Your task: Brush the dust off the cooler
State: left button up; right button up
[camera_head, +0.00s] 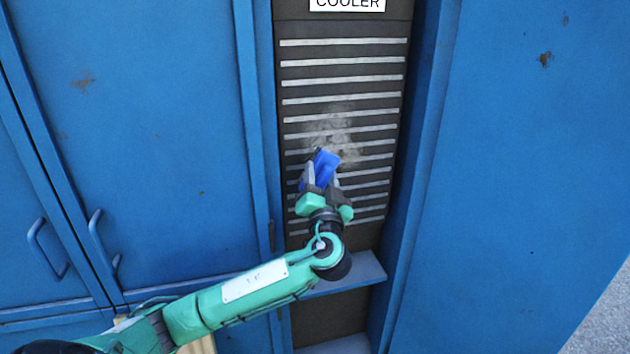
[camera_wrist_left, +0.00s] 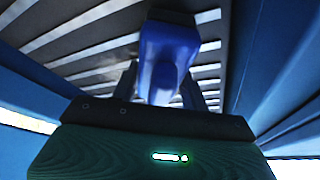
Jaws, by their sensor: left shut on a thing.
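The cooler (camera_head: 343,75) is a tall dark panel with pale horizontal slats, under a white "COOLER" sign (camera_head: 347,4). A patch of greyish dust (camera_head: 335,125) lies on its middle slats. My left gripper (camera_head: 318,180) is shut on a blue brush (camera_head: 326,165) just below the dust patch, in front of the slats. The brush (camera_wrist_left: 165,55) also shows in the left wrist view, with its dark far end toward the slats. I cannot tell whether it touches them. The gripper hides some lower slats. My right gripper is not in view.
Blue cabinet walls flank the cooler, with a door (camera_head: 150,130) and handles (camera_head: 98,240) at left and a plain panel (camera_head: 520,180) at right. A blue ledge (camera_head: 350,274) juts out below the cooler. Grey ground (camera_head: 607,315) shows at lower right.

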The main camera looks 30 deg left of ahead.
pick_arm(q)
jog(key=shift+w+d, duration=0.6)
jog(key=shift+w+d+f+b, duration=0.1)
jog(key=shift+w+d+b, duration=0.85)
jog(key=shift+w, duration=0.3)
jog(key=shift+w+d+b, duration=0.8)
jog(key=shift+w+d, duration=0.25)
jog(key=shift+w, duration=0.15)
jog(key=shift+w+d, duration=0.1)
jog(key=shift+w, duration=0.05)
jog(key=shift+w+d+b, duration=0.65)
jog(key=shift+w+b, duration=0.05)
jog(key=shift+w, duration=0.15)
jog(key=shift+w+d, duration=0.4)
jog(key=shift+w, duration=0.1)
jog(key=shift+w+d+b, duration=0.75)
jog(key=shift+w+b, duration=0.1)
jog(key=shift+b, duration=0.1)
jog(key=shift+w+d, duration=0.3)
jog(key=shift+w, duration=0.05)
jog(key=shift+r+p, duration=0.5)
jog(key=shift+r, duration=0.85)
jog(key=shift+s+a+f, duration=0.15)
jog(key=shift+s+a, duration=1.15)
jog(key=shift+s, duration=0.2)
jog(key=shift+s+a, duration=1)
jog(key=shift+s, duration=0.15)
